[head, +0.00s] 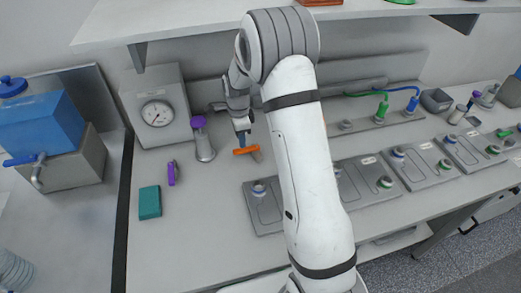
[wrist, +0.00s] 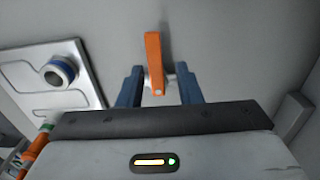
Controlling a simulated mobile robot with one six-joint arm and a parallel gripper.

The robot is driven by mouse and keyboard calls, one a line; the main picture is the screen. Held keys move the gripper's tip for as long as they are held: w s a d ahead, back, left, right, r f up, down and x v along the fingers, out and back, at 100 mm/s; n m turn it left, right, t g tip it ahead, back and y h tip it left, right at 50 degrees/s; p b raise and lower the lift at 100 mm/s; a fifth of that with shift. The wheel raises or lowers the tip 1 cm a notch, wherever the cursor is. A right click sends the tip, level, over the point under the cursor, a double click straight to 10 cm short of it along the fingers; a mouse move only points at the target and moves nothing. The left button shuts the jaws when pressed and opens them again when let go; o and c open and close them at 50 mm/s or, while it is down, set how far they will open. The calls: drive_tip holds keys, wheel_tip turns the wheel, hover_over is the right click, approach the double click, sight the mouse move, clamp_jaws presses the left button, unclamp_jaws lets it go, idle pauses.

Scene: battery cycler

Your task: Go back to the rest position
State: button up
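My gripper (head: 243,137) is over the left part of the bench in the head view, low and pointing down, close to an orange-handled metal piece (head: 246,151). In the wrist view, the two blue fingers of my gripper (wrist: 160,78) stand apart. The orange handle (wrist: 153,60) shows between and beyond them, with its metal part near the fingertips. The fingers do not look closed on it; whether one touches it I cannot tell. My white arm reaches across the middle of the head view and hides part of the bench.
A grey gauge box (head: 158,115) and a purple-topped cylinder (head: 202,140) stand left of my gripper. A teal block (head: 150,202) and a small purple item (head: 172,173) lie nearer. Grey cell plates (head: 408,168) line the right. A shelf (head: 180,20) overhangs the back.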

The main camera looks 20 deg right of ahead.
drive_tip(key=shift+r, duration=0.9)
drive_tip(key=s+d+r+n+t+b, duration=0.2)
drive_tip(key=s+r+n, duration=0.6)
drive_tip(key=s+r, duration=0.55)
drive_tip(key=s+r+n+t+b, duration=0.1)
drive_tip(key=s+r+n, duration=0.1)
drive_tip(key=s+n, duration=0.8)
drive_tip(key=s, duration=0.8)
drive_tip(key=shift+d+r, duration=0.35)
